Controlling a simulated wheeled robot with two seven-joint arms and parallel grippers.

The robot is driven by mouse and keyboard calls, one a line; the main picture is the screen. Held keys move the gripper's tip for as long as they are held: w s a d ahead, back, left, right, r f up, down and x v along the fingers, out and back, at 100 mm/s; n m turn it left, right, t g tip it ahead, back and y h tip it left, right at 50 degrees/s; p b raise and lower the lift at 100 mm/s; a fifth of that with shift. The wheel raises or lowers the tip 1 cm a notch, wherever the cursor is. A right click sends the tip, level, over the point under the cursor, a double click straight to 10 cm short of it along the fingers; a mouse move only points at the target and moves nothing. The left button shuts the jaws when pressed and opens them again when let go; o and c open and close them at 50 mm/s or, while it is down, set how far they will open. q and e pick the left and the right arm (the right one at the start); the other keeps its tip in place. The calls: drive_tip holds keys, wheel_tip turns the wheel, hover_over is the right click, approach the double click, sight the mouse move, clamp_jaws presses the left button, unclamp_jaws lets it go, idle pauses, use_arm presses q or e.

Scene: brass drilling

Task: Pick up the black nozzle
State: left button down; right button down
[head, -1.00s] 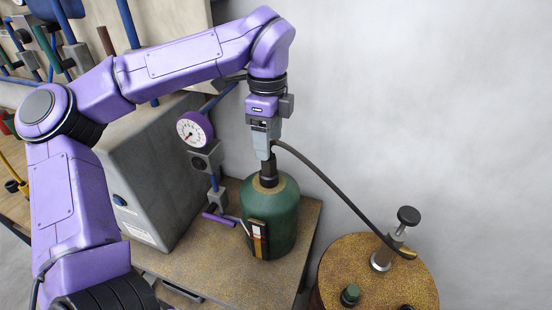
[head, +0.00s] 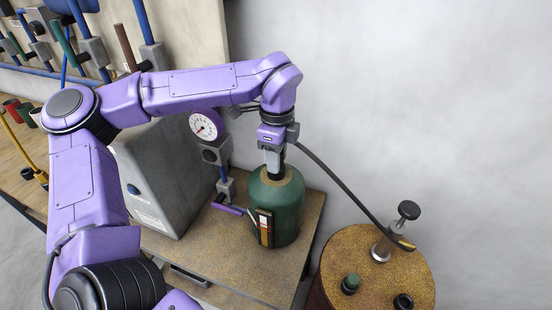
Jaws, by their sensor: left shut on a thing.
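The green canister (head: 277,215) stands upright on the bench, with a brass-coloured collar on top. My left gripper (head: 273,168) points down at the canister's top, close above the collar. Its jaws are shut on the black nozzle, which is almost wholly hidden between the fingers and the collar. I cannot tell how deep the nozzle sits in the collar. A black hose (head: 345,184) runs from beside the gripper down to the brown drum. My right gripper is not in view.
The brown drum (head: 340,265) with a pump knob (head: 409,210) stands at the lower right. A pressure gauge (head: 203,126) and a grey box (head: 165,180) are left of the canister. The bench (head: 240,270) has bare room in front. A plain wall is behind.

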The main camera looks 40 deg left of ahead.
use_arm(q)
drive_tip(key=shift+r, duration=0.3)
wheel_tip(320, 180, up, 2)
drive_tip(key=shift+r+b, duration=0.25)
drive_tip(key=shift+b, duration=0.3)
drive_tip(key=s+d+r+b, duration=0.6)
drive_tip(key=s+d+r, duration=0.3)
drive_tip(key=s+d, duration=0.1)
drive_tip(key=shift+r, duration=0.4)
drive_tip(key=shift+a, duration=0.1)
